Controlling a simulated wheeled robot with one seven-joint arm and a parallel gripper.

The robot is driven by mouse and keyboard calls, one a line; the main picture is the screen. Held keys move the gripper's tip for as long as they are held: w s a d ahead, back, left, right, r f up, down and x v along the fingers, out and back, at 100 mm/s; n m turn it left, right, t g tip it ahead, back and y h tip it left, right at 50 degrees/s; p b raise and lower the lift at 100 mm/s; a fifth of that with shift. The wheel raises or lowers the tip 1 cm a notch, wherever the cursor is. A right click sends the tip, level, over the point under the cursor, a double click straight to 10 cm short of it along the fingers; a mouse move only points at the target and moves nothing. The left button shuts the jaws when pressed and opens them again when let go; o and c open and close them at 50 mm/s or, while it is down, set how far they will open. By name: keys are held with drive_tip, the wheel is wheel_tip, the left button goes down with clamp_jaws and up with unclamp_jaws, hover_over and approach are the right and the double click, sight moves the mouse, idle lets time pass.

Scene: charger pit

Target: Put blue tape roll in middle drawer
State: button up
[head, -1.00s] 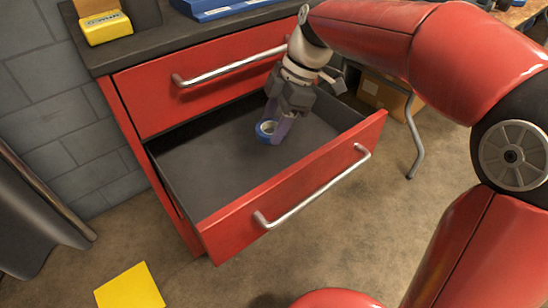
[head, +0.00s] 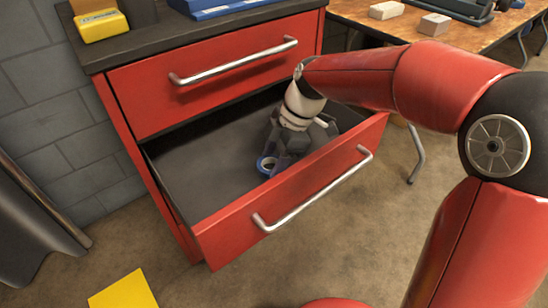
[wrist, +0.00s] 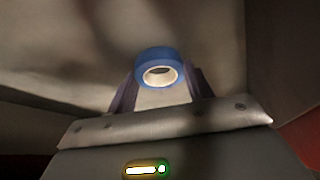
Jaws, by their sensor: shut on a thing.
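The blue tape roll (head: 266,165) is inside the open red drawer (head: 215,234), just below a shut drawer. My gripper (head: 272,164) reaches down into this drawer and is shut on the tape roll. In the wrist view the roll (wrist: 158,68) sits between the tips of the two fingers (wrist: 160,85), its pale core showing. The roll is low in the drawer, near its front panel. I cannot tell whether it touches the drawer floor.
The shut upper drawer (head: 140,98) with its handle is above. A yellow case (head: 103,25) stands on the cabinet top. A wooden bench (head: 470,45) is at the back right. A yellow sheet (head: 125,290) lies on the floor.

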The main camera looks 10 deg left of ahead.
drive_tip(key=shift+f, duration=0.2)
drive_tip(key=o, duration=0.9)
drive_tip(key=shift+o, duration=0.2)
drive_tip(key=shift+r, duration=0.1)
drive_tip(key=p+v, duration=0.2)
drive_tip(key=v, duration=1)
drive_tip(key=shift+r+p, duration=0.15)
drive_tip(key=shift+p, duration=0.2)
